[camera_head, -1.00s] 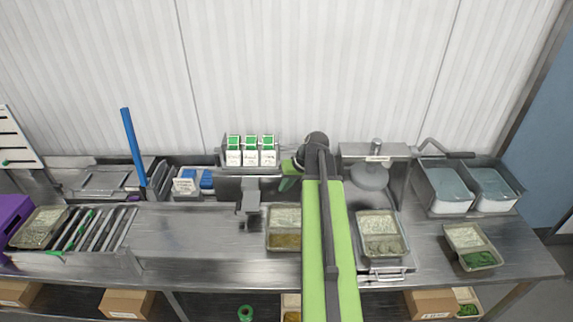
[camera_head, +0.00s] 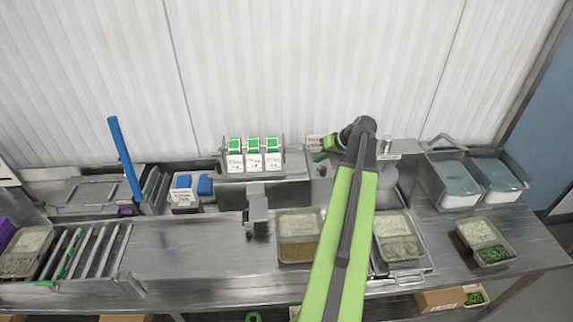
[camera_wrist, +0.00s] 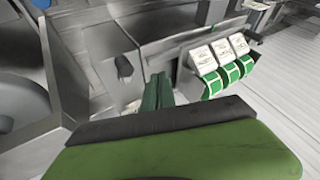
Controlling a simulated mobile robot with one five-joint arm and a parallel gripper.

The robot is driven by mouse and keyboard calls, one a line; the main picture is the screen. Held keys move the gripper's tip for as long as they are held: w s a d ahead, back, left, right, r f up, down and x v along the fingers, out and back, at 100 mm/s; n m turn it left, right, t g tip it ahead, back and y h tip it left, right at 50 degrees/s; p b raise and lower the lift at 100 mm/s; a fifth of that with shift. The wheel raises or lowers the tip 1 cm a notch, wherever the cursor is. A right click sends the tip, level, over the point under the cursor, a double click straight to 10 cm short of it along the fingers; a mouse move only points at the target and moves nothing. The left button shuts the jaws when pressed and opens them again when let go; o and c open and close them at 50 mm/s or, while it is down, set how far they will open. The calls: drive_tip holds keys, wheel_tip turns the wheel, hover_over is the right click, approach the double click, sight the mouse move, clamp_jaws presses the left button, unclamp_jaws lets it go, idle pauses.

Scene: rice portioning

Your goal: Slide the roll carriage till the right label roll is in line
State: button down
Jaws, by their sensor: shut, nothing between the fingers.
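Three white label rolls with green patches sit side by side on the metal roll carriage (camera_head: 222,160) against the back wall. The right label roll (camera_head: 273,154) is nearest my gripper; the rolls also show in the wrist view, with the right one nearest my fingers there (camera_wrist: 209,80). A grey head block (camera_head: 257,203) stands in front of the carriage, roughly below the middle roll (camera_head: 254,155). My gripper (camera_head: 318,157) is right of the carriage, apart from it. Its dark green fingers (camera_wrist: 157,92) are together and empty, left of the rolls in the wrist view.
Food trays (camera_head: 298,226) (camera_head: 399,251) stand on the steel bench right of the head block. Lidded bins (camera_head: 453,184) are at the back right. A blue upright bar (camera_head: 126,158) and roller track (camera_head: 90,250) are at the left. The bench middle-left is clear.

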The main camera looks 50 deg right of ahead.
drive_tip(key=b+x, duration=0.8)
drive_tip(key=x, duration=0.2)
drive_tip(key=shift+a+f, duration=0.1)
drive_tip(key=shift+a, duration=0.05)
drive_tip(key=w+a, duration=0.2)
drive_tip(key=shift+w+a, duration=0.25)
drive_tip(key=shift+a, duration=0.05)
drive_tip(key=shift+w+a, duration=0.25)
drive_tip(key=shift+a, duration=0.05)
